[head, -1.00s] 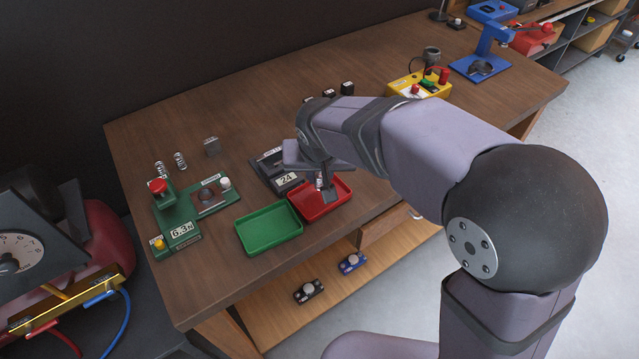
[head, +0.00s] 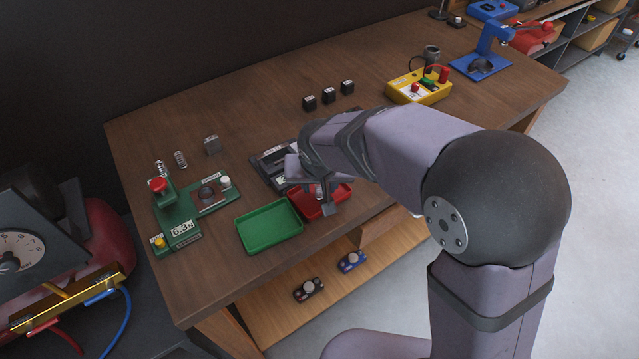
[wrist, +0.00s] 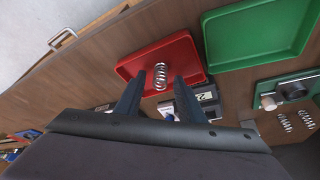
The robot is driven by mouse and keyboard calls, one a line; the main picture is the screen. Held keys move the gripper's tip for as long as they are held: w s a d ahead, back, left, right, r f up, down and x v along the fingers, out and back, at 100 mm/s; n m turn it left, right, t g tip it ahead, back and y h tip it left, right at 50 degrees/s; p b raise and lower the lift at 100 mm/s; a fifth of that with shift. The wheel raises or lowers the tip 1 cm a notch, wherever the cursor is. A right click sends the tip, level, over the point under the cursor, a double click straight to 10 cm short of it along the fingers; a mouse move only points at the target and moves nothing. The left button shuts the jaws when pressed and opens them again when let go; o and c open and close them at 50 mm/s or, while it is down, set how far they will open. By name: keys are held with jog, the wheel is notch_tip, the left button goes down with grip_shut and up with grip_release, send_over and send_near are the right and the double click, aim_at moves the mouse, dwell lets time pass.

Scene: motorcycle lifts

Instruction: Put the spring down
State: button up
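A small silver coil spring (wrist: 160,76) shows between my two fingers in the wrist view, in front of the red tray (wrist: 190,50). A narrow gap shows on each side of it, so my gripper (wrist: 160,82) looks open around the spring. Whether the spring rests on the tray floor is hard to tell. In the head view my gripper (head: 322,200) is low at the red tray (head: 340,197), and my wrist hides part of the tray. The green tray (head: 268,228) beside it is empty.
Two springs (head: 180,159) stand at the back left near a green tester (head: 180,222) marked 6.3. A dark device (head: 268,167) sits behind the red tray. Small black blocks (head: 328,96) and a yellow box (head: 418,88) stand farther right. Bench around the blocks is clear.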

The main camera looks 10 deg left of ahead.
jog(key=shift+r, duration=0.1)
jog(key=shift+r, duration=0.35)
jog(key=a+b+v, duration=0.1)
jog(key=v, duration=1)
jog(key=shift+s+d+r, duration=0.2)
jog(key=shift+s+d, duration=0.05)
jog(key=shift+d, duration=0.25)
jog(key=s+d+f+g, duration=0.1)
jog(key=s+d+f, duration=0.3)
jog(key=d, duration=0.3)
jog(key=s+d+f+m+g, duration=0.1)
jog(key=s+d+f+g, duration=0.1)
jog(key=s+d+f, duration=0.2)
jog(key=s+d+f+m+g+h, duration=0.1)
jog(key=s+d+f, duration=0.3)
jog(key=d+f, duration=0.3)
jog(key=d, duration=0.5)
jog(key=shift+d+f, duration=0.2)
jog(key=shift+d, duration=0.05)
